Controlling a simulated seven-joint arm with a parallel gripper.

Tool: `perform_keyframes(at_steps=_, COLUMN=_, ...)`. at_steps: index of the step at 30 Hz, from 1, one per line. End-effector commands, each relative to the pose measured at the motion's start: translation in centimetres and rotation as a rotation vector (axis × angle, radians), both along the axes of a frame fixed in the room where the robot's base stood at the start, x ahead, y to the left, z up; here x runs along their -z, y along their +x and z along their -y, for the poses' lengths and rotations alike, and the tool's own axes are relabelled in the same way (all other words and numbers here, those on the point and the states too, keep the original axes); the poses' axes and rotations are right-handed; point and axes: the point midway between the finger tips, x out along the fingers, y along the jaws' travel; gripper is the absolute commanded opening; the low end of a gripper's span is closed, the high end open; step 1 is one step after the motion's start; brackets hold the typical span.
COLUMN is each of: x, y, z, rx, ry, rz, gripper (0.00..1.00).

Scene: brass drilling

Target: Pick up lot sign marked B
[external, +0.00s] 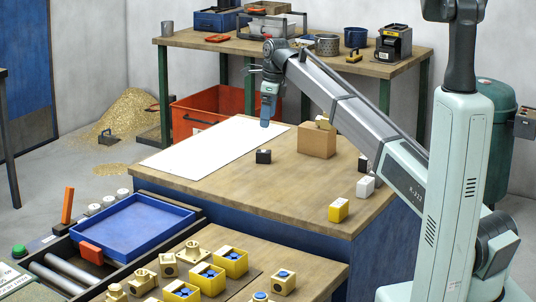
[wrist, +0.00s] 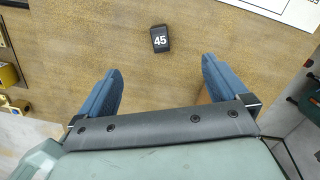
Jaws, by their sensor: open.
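My gripper (external: 266,120) hangs over the wooden table between the white sheet and the cardboard box. Its blue fingers are wide apart with nothing between them in the wrist view (wrist: 161,80). A small black block (external: 263,157) stands on the table near the gripper. In the wrist view this black block (wrist: 160,39) shows a white "45" and lies beyond the fingertips. Another black block (external: 362,164), a white block (external: 366,187) and a yellow block (external: 338,210) stand along the right side. Their marks are too small to read, and I cannot see a letter B on any of them.
A cardboard box (external: 317,142) with a small brass-coloured item on top stands right of the gripper, near my arm. A white sheet (external: 215,147) covers the table's left back part. A blue tray (external: 132,228) and brass parts in yellow holders (external: 231,263) are in front.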

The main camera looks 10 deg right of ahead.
Motion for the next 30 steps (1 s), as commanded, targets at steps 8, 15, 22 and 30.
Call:
perform_keyframes(at_steps=8, x=-5.4, y=0.2, z=-0.1, rx=0.000, ry=0.001, rz=0.003, gripper=1.00)
perform_keyframes(at_steps=15, x=-7.0, y=0.4, z=2.5, rx=-0.085, ry=-0.012, rz=0.010, gripper=1.00)
perform_keyframes(at_steps=22, x=-6.9, y=0.8, z=6.7, rx=-0.254, ry=-0.035, rz=0.023, gripper=1.00)
perform_keyframes(at_steps=30, x=-6.9, y=1.1, z=14.9, rx=-0.568, ry=-0.075, rz=0.040, gripper=1.00)
